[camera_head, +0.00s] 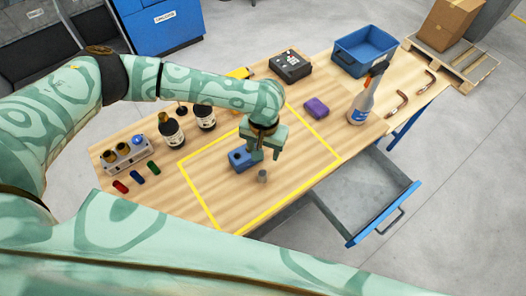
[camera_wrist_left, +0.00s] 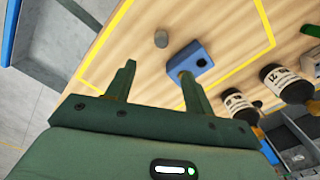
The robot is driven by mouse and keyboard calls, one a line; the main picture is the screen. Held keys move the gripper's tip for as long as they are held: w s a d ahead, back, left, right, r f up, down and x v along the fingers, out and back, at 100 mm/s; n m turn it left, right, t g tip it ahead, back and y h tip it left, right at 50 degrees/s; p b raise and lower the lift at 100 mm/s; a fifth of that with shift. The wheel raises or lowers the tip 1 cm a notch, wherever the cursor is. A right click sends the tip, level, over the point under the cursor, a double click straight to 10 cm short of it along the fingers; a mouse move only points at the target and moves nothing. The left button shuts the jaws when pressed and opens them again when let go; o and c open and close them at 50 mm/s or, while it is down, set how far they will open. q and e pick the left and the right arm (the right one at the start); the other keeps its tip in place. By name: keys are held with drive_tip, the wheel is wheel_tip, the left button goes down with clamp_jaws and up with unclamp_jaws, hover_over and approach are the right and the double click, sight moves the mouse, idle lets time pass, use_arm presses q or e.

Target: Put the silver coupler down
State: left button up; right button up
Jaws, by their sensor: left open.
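The silver coupler (camera_head: 262,176) is a small grey cylinder standing on the wooden table, inside the yellow taped outline. It also shows in the left wrist view (camera_wrist_left: 161,39), beyond the fingertips and apart from them. My left gripper (camera_head: 266,156) is above the table close to the coupler. In the left wrist view its two fingers (camera_wrist_left: 158,72) are spread with nothing between them. A blue block with a round hole (camera_head: 239,159) sits just left of the coupler; in the left wrist view the block (camera_wrist_left: 188,62) is partly behind one finger. My right gripper is not in view.
An open drawer (camera_head: 362,200) juts from the table's front. A spray bottle (camera_head: 363,101), purple sponge (camera_head: 316,107) and blue bin (camera_head: 365,50) are to the right. Dark bottles (camera_head: 172,134) and a grey holder (camera_head: 125,155) are left. The outline's front part is clear.

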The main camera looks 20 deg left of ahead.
use_arm(q)
drive_tip(key=f, duration=0.2)
drive_tip(key=b, duration=0.2)
hover_over(263, 173)
wheel_tip(263, 173, down, 6)
drive_tip(key=shift+d+r, duration=0.1)
drive_tip(key=shift+d, duration=0.05)
drive_tip(key=f, duration=0.1)
drive_tip(key=f+b, duration=0.1)
drive_tip(key=shift+w+f, duration=0.2)
drive_tip(key=shift+f, duration=0.35)
drive_tip(key=f, duration=0.1)
drive_tip(key=f+b, duration=0.1)
drive_tip(key=f, duration=0.2)
drive_tip(key=shift+s+a+f+b, duration=0.2)
drive_tip(key=shift+s+f+b, duration=0.1)
drive_tip(key=shift+f, duration=0.3)
drive_tip(key=shift+r, duration=0.1)
drive_tip(key=c, duration=1.1)
drive_tip(key=shift+c, duration=0.2)
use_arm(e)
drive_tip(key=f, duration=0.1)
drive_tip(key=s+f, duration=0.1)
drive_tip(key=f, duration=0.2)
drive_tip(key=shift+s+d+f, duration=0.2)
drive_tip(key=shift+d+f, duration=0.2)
use_arm(q)
clamp_jaws()
